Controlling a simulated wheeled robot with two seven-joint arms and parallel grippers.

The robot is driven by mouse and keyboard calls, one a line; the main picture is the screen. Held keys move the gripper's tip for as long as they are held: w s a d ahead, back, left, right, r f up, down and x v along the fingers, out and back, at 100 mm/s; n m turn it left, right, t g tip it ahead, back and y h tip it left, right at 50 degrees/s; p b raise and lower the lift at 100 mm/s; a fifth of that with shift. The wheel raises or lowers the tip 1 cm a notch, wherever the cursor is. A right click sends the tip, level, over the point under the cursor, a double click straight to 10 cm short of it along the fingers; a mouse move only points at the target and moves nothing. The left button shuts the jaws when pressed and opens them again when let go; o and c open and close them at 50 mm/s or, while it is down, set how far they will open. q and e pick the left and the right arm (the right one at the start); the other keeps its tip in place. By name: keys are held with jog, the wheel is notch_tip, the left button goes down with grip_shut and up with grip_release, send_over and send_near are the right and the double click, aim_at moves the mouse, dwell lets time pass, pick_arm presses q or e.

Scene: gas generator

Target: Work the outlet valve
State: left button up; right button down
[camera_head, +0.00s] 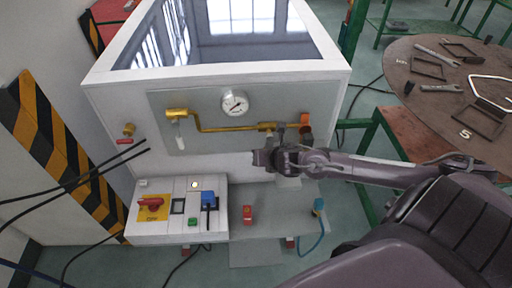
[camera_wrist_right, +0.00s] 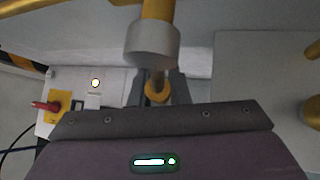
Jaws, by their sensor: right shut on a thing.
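The gas generator's front panel (camera_head: 160,110) carries a brass pipe (camera_head: 225,129) with a valve (camera_head: 268,127) towards its right end. My right arm comes in from the right, and its gripper (camera_head: 262,158) is just below that valve. In the right wrist view a grey collar (camera_wrist_right: 152,45) on a brass stem stands in front of the gripper, with a small brass part (camera_wrist_right: 157,92) at the jaws. The gripper is shut on what seems to be the valve's handle; the hold itself is mostly hidden. My left gripper is out of view.
A second brass valve (camera_head: 177,114) with a pale handle and a round gauge (camera_head: 234,103) are on the panel. Below is a control box (camera_head: 160,226) with a red switch (camera_head: 150,203). A round table (camera_head: 450,85) with tools stands at the right.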

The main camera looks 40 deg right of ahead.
jog(key=shift+s+d+f+n+g+h, duration=0.1)
jog(key=shift+s+d+n+g+h, duration=0.25)
jog(key=shift+d+h, duration=0.1)
jog(key=shift+s+d+f+n+g+h, duration=0.1)
jog(key=shift+s+d+n+g+h, duration=0.15)
jog(key=shift+d+g+h, duration=0.15)
jog(key=shift+d, duration=0.1)
jog(key=c, duration=1.4)
grip_release()
jog(key=shift+o, duration=0.2)
jog(key=shift+w, duration=0.1)
